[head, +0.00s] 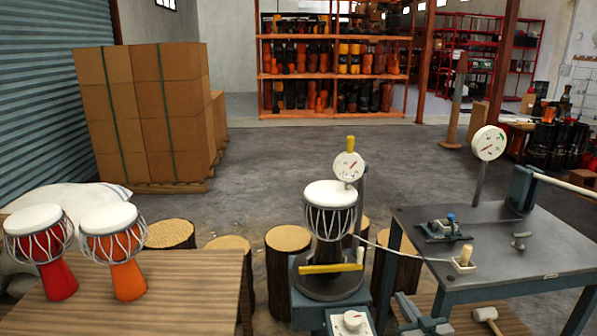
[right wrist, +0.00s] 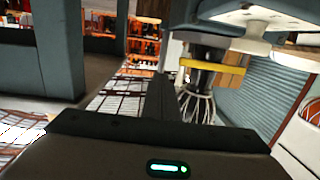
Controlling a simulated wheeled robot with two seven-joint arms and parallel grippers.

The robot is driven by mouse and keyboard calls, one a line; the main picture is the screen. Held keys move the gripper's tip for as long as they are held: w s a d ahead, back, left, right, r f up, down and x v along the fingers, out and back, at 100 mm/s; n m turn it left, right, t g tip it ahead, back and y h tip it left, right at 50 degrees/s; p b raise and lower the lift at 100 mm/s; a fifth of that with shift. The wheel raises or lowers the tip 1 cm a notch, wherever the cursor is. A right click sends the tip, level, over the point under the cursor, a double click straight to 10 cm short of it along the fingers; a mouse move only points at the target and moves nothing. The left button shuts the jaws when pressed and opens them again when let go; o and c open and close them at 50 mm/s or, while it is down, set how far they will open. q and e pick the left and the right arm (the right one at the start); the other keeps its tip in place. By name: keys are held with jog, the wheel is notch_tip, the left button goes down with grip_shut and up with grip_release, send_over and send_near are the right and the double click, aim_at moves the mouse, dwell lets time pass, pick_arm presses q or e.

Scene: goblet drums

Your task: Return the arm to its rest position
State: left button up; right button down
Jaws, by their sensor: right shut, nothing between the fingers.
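My right gripper (head: 412,312) is low in the head view, in front of the grey metal table and right of the round drum stand. In the right wrist view its dark fingers (right wrist: 160,92) are together with nothing between them. A black goblet drum (head: 330,215) with a white head stands upright on the stand (head: 302,283), apart from the gripper. This drum also shows upside down in the right wrist view (right wrist: 198,98). My left gripper is not in view.
The metal table (head: 520,258) holds a small clamp device and a lever press. A mallet (head: 487,315) lies below it. A wooden table (head: 180,290) with two red-orange drums stands at left. Wooden stumps (head: 288,240) stand behind the stand. Open floor lies beyond.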

jog(key=s+a+f+g+p, duration=0.25)
jog(key=s+f, duration=0.55)
jog(key=f, duration=0.4)
jog(key=s+a+f+g+p, duration=0.1)
jog(key=s+a+f+g, duration=0.2)
jog(key=s+f, duration=0.75)
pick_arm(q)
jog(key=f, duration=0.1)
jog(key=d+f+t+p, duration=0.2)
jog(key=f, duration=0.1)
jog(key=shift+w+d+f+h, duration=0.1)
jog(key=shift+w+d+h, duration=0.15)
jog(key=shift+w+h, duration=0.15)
pick_arm(e)
jog(key=s+a+f+g, duration=0.2)
jog(key=s+f, duration=0.4)
jog(key=s, duration=0.3)
jog(key=s+a+f+g, duration=0.2)
jog(key=s+f, duration=0.4)
jog(key=s, duration=0.3)
jog(key=s+a+f+n+g, duration=0.1)
jog(key=s+a+f+g, duration=0.1)
jog(key=s+f, duration=0.4)
jog(key=s+a, duration=0.1)
jog(key=s, duration=0.3)
jog(key=shift+h, duration=0.3)
